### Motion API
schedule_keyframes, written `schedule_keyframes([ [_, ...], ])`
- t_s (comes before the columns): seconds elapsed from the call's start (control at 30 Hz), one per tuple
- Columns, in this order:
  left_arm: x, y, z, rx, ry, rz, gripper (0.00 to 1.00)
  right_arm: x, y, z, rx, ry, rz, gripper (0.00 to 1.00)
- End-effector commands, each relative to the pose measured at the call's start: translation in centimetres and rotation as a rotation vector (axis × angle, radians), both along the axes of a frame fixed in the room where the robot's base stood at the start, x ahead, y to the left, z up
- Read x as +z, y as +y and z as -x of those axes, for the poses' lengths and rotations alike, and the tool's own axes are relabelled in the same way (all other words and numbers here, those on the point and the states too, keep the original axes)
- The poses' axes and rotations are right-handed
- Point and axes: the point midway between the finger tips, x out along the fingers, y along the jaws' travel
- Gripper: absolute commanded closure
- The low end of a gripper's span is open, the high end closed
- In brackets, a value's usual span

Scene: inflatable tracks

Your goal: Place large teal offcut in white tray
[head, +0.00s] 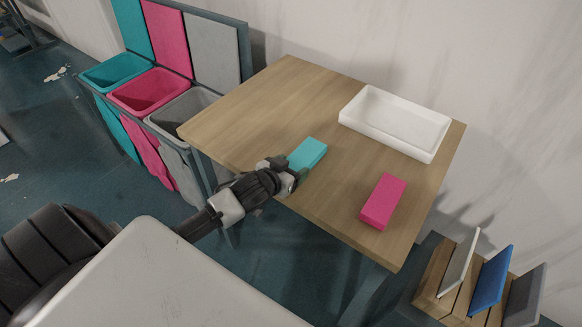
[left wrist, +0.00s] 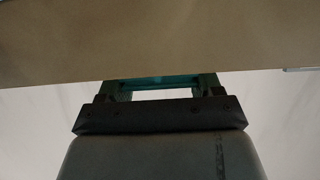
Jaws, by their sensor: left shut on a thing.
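The large teal offcut (head: 308,153) is a flat block near the front left edge of the wooden table. My left gripper (head: 290,170) is shut on its near end. In the left wrist view the teal offcut (left wrist: 160,80) shows as a dark teal strip between the fingers (left wrist: 160,88). Whether the offcut touches the table or is slightly above it I cannot tell. The white tray (head: 357,105) is a shallow, empty rectangular tray at the back right of the table, apart from the offcut. My right gripper is not in view.
A pink block (head: 383,202) lies on the table (head: 270,105) at the right front. Teal, pink and grey bins (head: 150,90) stand left of the table. A wooden rack (head: 440,272) with upright panels stands at lower right. Bare tabletop lies between offcut and tray.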

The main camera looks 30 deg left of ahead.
Motion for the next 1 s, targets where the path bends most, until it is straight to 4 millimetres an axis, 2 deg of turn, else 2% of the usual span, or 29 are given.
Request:
schedule_keyframes([
  [0.17,-0.2,0.0,0.0,0.0,0.0,0.0,0.59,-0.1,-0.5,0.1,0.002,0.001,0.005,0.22],
  [0.2,-0.3,0.0,0.0,0.0,0.0,0.0,0.31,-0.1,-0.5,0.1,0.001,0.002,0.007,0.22],
  [0.37,-0.2,0.0,0.0,0.0,0.0,0.0,0.09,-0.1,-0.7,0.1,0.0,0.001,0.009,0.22],
  [0.73,0.2,0.0,0.5,0.0,0.001,0.0,0.09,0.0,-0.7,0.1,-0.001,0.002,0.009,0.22],
  [0.87,0.8,0.2,2.3,-0.001,0.003,0.0,0.09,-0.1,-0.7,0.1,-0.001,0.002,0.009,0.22],
  [1.0,2.0,0.4,5.1,-0.001,0.003,0.0,0.09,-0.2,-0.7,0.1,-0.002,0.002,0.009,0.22],
])
